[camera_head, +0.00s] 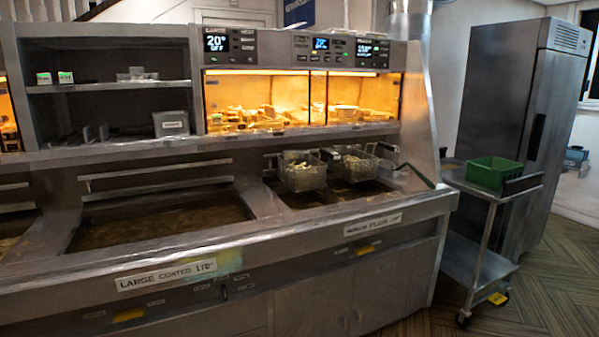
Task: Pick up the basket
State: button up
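Two wire fry baskets sit side by side at the right-hand fryer vat (340,196). The left basket (303,181) holds pale food, and its mesh front faces me. The right basket (355,168) also holds pale food and sits slightly farther right. Dark handle parts show behind and beside the baskets, partly hidden. A green plastic container (493,173) stands on a metal trolley to the right. I cannot tell which basket the task means. My gripper is not in view.
The large left vat (160,222) holds dark oil. A lit warming cabinet (300,100) stands behind the vats. The trolley (476,262) stands between the range and a tall steel fridge (520,115). Patterned floor (560,275) is clear at the right.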

aim_at(302, 171)
jog(key=i+l+u, duration=0.15)
jog(key=i+l, duration=0.15)
jog(key=i+l+u, duration=0.2)
jog(key=i+l, duration=0.2)
jog(key=i+l+u, duration=0.15)
jog(key=i+l, duration=0.25)
jog(key=i+l+u, duration=0.2)
jog(key=i+l, duration=0.15)
jog(key=l, duration=0.15)
jog(key=i+l+u, duration=0.15)
jog(key=i+l, duration=0.15)
jog(key=l, duration=0.2)
